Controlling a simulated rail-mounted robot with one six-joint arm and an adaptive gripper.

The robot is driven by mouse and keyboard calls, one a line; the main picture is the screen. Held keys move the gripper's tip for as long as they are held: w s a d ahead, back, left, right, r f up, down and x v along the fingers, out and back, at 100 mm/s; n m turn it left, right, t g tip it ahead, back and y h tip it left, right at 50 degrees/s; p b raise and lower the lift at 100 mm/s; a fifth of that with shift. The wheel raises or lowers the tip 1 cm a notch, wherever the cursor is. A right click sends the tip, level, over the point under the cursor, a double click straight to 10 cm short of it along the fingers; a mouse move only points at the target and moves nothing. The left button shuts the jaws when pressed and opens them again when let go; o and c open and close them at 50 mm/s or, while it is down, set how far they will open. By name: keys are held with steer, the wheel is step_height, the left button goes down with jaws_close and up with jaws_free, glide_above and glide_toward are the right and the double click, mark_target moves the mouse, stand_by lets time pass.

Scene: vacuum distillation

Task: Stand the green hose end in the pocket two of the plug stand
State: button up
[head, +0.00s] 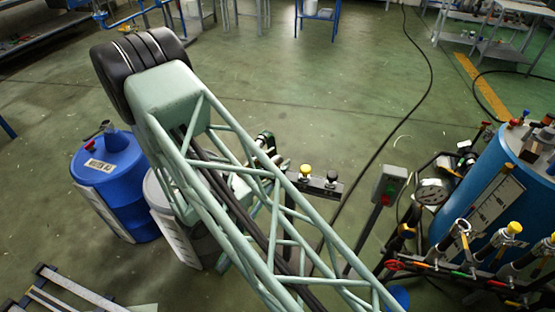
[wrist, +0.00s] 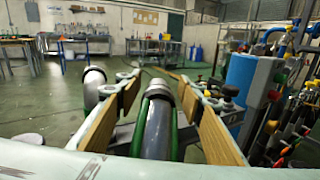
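In the wrist view my gripper (wrist: 158,105) has its two wood-coloured pads on either side of a grey hose end (wrist: 157,125) with a metal collar and green along its sides. The pad tips lie close to the collar. I cannot tell whether both press on it. Another grey capped cylinder (wrist: 95,88) shows beyond the left finger, partly hidden. In the head view my arm hides most of the gripper. A dark bar with a yellow knob and a black knob (head: 318,186) shows beside the arm; I cannot tell whether it is the plug stand. No pocket is visible.
A blue tank (head: 490,185) and a rack of coloured fittings (head: 470,275) stand at the right, with a gauge (head: 432,192) beside them. A blue drum (head: 115,190) is at left. Open floor lies behind.

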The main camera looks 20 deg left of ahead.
steer(key=v, duration=1.1)
steer(key=shift+w+r, duration=0.1)
steer(key=shift+r, duration=0.05)
stand_by(1.0)
